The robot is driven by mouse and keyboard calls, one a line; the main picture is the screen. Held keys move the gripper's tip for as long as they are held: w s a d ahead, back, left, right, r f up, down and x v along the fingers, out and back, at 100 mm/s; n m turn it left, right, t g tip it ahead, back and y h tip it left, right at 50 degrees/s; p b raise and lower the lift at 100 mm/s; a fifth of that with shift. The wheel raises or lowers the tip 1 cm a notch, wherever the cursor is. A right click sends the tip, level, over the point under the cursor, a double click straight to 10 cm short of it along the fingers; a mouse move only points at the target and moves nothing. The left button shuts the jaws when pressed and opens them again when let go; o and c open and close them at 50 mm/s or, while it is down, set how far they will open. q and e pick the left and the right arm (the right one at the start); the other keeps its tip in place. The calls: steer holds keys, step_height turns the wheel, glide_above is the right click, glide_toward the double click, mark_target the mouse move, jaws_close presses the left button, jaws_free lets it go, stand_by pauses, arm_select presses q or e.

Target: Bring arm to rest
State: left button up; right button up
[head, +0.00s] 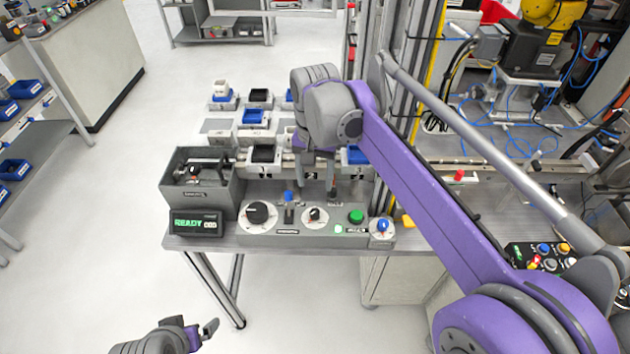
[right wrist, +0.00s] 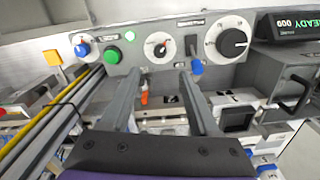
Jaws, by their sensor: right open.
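My right arm, purple and grey, reaches in from the right in the head view. My right gripper (head: 320,175) points down over the bench, just behind the control panel (head: 262,232). In the right wrist view its two fingers (right wrist: 158,75) stand well apart with nothing held between them. An orange-red part shows beyond the gap between them. My left gripper (head: 205,332) is low at the bottom left, over the floor and away from the bench. Only part of it shows, and I cannot tell its opening.
The panel carries dials, a blue-tipped lever (head: 289,197) and a green button (head: 356,216). A grey open box (head: 203,190) and a READY display (head: 196,223) stand at its left. Blue and black trays (head: 253,116) lie behind.

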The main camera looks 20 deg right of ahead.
stand_by(0.3)
steer(key=s+d+f+n+t, duration=0.2)
steer(key=s+f, duration=0.5)
steer(key=s, duration=0.3)
steer(key=s+d+f+n+t, duration=0.2)
steer(key=s+f+n+t, duration=0.1)
steer(key=s+f, duration=0.4)
steer(key=s, duration=0.3)
steer(key=shift+s+d+n, duration=0.25)
steer(key=shift+d+n, duration=0.05)
